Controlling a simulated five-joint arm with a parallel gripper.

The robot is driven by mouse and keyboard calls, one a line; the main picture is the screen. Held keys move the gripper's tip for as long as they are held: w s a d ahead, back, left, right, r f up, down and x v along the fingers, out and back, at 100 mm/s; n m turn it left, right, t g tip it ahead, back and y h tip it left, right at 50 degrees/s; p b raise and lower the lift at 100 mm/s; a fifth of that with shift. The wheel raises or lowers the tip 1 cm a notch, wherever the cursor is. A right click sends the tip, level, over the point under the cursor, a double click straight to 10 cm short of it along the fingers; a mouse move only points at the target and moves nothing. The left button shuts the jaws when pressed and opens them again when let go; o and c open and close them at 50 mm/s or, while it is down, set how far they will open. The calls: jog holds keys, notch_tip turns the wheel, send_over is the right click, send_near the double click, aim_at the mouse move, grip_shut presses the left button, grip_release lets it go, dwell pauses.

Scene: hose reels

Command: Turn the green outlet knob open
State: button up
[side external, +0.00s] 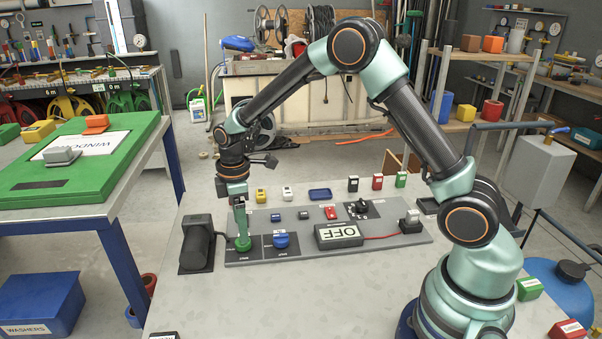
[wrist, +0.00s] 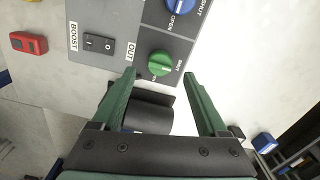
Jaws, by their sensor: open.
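The green knob (wrist: 160,63) sits on a dark square of the control panel, with small white lettering beside it that I cannot read fully. In the wrist view it lies just beyond my fingertips, between their lines. My gripper (wrist: 160,75) is open and empty, with a green finger on each side. In the side view my gripper (side external: 241,232) points straight down over the green knob (side external: 243,244) at the panel's left end. I cannot tell whether a finger touches the knob. The blue knob (side external: 281,241) is beside it, with OPEN and SHUT lettering.
A black box (side external: 197,244) stands close left of the panel (side external: 408,240). The front table is clear.

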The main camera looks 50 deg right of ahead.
jog(key=shift+f, duration=2.2)
grip_shut()
